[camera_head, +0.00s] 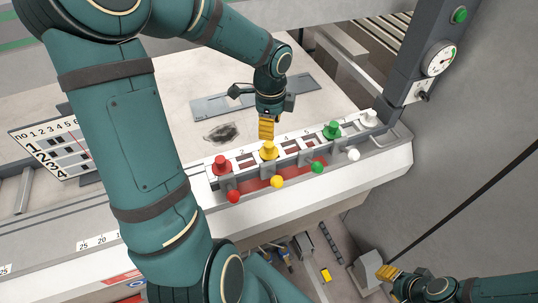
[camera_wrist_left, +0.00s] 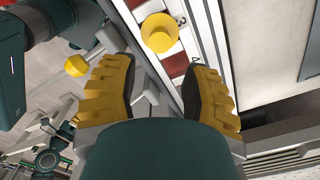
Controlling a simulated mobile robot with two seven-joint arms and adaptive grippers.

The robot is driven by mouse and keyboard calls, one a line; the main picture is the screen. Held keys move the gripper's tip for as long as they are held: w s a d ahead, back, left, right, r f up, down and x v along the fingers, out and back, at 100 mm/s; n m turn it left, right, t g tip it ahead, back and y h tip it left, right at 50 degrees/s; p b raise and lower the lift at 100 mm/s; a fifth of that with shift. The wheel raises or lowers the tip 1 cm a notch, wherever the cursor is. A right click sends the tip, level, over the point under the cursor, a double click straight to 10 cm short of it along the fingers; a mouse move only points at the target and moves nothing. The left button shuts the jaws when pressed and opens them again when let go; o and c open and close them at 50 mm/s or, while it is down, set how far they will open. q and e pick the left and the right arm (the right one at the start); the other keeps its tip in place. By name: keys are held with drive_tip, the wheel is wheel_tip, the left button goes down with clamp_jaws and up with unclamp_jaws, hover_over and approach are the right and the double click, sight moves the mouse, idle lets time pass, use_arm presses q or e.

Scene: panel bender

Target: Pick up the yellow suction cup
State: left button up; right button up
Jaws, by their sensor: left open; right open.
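The yellow suction cup (camera_head: 269,151) stands upright in the slotted rail on the machine's front, between the red and green cups. My left gripper (camera_head: 266,130) is open just above and behind it. In the left wrist view, the yellow suction cup (camera_wrist_left: 159,33) shows as a round flanged piece beyond the open yellow fingers of my left gripper (camera_wrist_left: 158,68). The cup lies ahead of the gap, and nothing is held. My right gripper (camera_head: 388,274) is low at the bottom right, away from the rail. The gap between its fingers is hard to see.
A red cup (camera_head: 220,164), a green cup (camera_head: 331,130) and a white cup (camera_head: 369,117) share the rail. Ball-ended levers stick out in front, including a yellow ball (camera_head: 277,181). A gauge post (camera_head: 411,60) rises at the right. The bed behind is mostly clear.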

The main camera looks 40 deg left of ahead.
sight(270, 144)
use_arm(q)
wheel_tip(270, 144, down, 4)
drive_tip(key=shift+r, duration=0.25)
drive_tip(key=shift+f+b, duration=0.5)
drive_tip(key=shift+f, duration=2.2)
drive_tip(key=shift+s, duration=0.1)
clamp_jaws()
